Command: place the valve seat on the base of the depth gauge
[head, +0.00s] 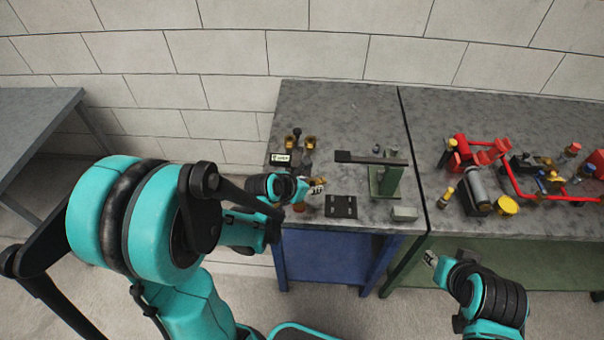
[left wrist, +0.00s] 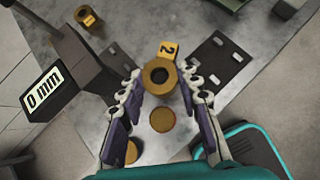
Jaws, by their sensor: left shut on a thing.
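My left gripper (head: 314,188) is over the front left part of the grey bench. In the left wrist view, its fingers (left wrist: 160,88) are closed on a brass ring-shaped valve seat (left wrist: 159,80) with a yellow tag marked 2. In the head view, the seat (head: 320,181) is a small brass patch at the fingertips. The depth gauge, with its "0 mm" display (left wrist: 42,93), stands left of the held seat. Its display also shows in the head view (head: 281,158). Its base is partly hidden by my gripper. My right gripper (head: 431,258) is low, in front of the right bench; its jaws are too small to read.
Other brass pieces lie near the gauge (left wrist: 87,18) and below my fingers (left wrist: 162,119). A black plate with holes (head: 341,206) and a green stand (head: 384,180) are to the right. Red pipework (head: 505,177) and loose parts crowd the right bench.

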